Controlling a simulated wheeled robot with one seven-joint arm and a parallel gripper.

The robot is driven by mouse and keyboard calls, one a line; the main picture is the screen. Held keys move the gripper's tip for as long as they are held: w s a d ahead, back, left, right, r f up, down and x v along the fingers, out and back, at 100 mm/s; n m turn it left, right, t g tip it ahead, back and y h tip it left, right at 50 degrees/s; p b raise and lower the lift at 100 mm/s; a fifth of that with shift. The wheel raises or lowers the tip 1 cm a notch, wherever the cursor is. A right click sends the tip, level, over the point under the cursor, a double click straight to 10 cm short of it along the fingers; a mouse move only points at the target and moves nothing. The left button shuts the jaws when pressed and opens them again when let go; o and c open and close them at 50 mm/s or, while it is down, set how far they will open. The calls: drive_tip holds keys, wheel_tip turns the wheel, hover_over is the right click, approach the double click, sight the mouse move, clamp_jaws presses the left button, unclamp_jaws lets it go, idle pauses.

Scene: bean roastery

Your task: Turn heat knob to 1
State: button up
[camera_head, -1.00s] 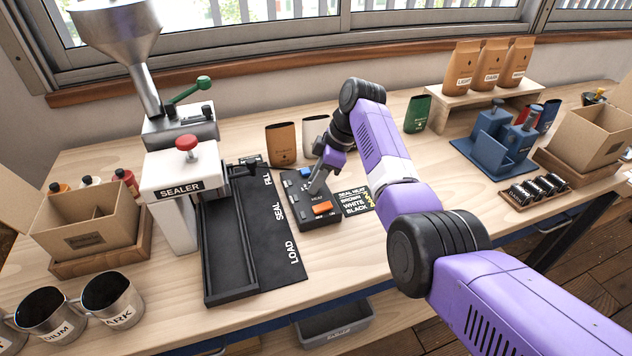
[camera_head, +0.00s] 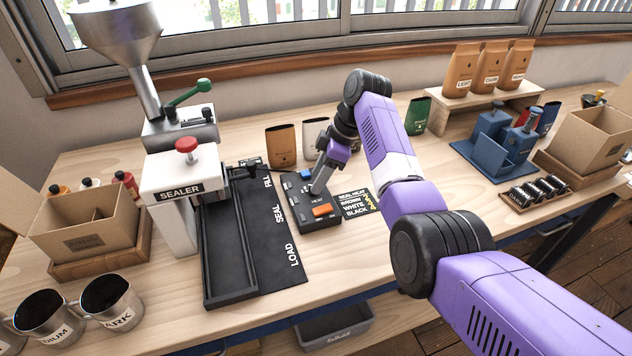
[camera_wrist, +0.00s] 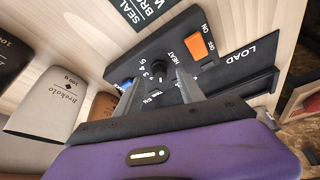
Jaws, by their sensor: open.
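The dark control box (camera_head: 312,212) stands on the bench right of the sealer, with an orange on/off switch (camera_head: 322,210) and a blue button (camera_head: 305,173). In the wrist view the black heat knob (camera_wrist: 158,72) sits beside the word HEAT, with numbers around its dial. My gripper (camera_head: 318,188) reaches down over the box. In the wrist view its two fingers (camera_wrist: 160,88) are open, one on either side of the knob. Whether they touch it I cannot tell. The knob's pointer setting is not clear.
The sealer (camera_head: 180,185) with its black track stands left of the box. A seal heat card (camera_head: 354,203) lies right of it. Brown and white bags (camera_head: 281,146) stand behind. Open bench lies farther right, before the blue stand (camera_head: 495,145).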

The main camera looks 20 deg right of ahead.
drive_tip(key=v, duration=0.5)
drive_tip(key=shift+d+r, duration=0.1)
drive_tip(key=shift+r, duration=0.1)
